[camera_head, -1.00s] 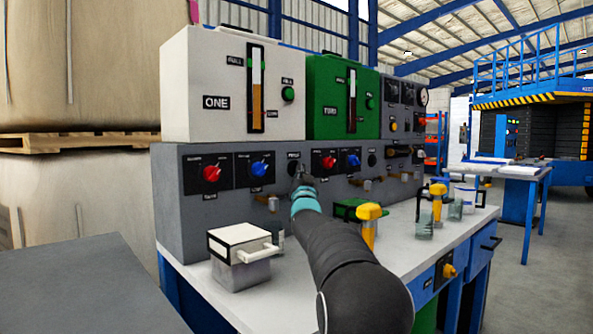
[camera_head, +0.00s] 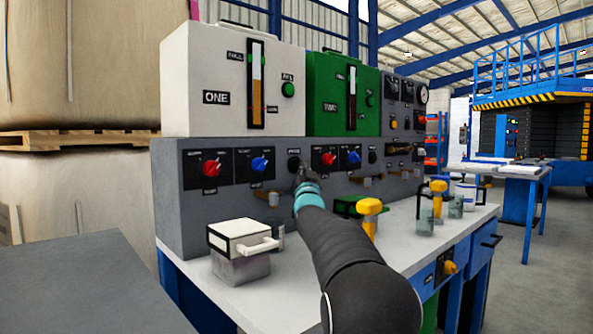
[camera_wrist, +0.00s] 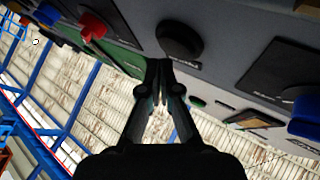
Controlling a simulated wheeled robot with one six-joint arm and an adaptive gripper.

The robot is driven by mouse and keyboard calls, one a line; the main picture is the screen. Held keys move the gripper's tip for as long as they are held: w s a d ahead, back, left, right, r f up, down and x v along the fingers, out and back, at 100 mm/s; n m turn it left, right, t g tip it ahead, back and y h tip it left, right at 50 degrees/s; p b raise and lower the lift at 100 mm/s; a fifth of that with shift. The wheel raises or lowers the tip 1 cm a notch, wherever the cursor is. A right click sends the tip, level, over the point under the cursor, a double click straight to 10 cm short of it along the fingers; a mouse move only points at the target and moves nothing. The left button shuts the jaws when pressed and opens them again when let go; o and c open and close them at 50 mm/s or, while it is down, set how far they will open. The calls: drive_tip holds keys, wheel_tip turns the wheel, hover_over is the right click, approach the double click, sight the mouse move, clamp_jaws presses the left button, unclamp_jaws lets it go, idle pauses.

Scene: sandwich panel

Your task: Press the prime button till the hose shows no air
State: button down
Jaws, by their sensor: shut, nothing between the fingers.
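The black round prime button (camera_head: 293,164) of unit ONE is on the grey front panel, right of that unit's blue knob. It also shows in the wrist view (camera_wrist: 180,38), above my fingertips in the picture. My gripper (camera_head: 303,173) is shut and empty, with its tips just below and right of the button in the head view. The tips also show in the wrist view (camera_wrist: 158,64); I cannot tell whether they touch the panel. The white tank ONE (camera_head: 225,80) has a level gauge (camera_head: 257,85) with an amber lower part. I cannot make out a hose.
Red (camera_head: 212,168) and blue (camera_head: 260,165) knobs are on the panel to the left. Green tank TWO (camera_head: 343,95) has its own knobs below. A white-lidded box (camera_head: 240,240), a cup (camera_head: 277,236) and a yellow-topped post (camera_head: 369,207) stand on the white bench (camera_head: 190,262).

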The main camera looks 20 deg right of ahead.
drive_tip(key=shift+s, duration=0.1)
drive_tip(key=s+b, duration=0.1)
drive_tip(key=s+d+b, duration=0.1)
drive_tip(key=s, duration=0.1)
drive_tip(key=s+b, duration=0.1)
drive_tip(key=b, duration=0.1)
drive_tip(key=shift+s+d, duration=0.3)
drive_tip(key=shift+d, duration=0.1)
drive_tip(key=shift+a, duration=0.1)
idle(2.5)
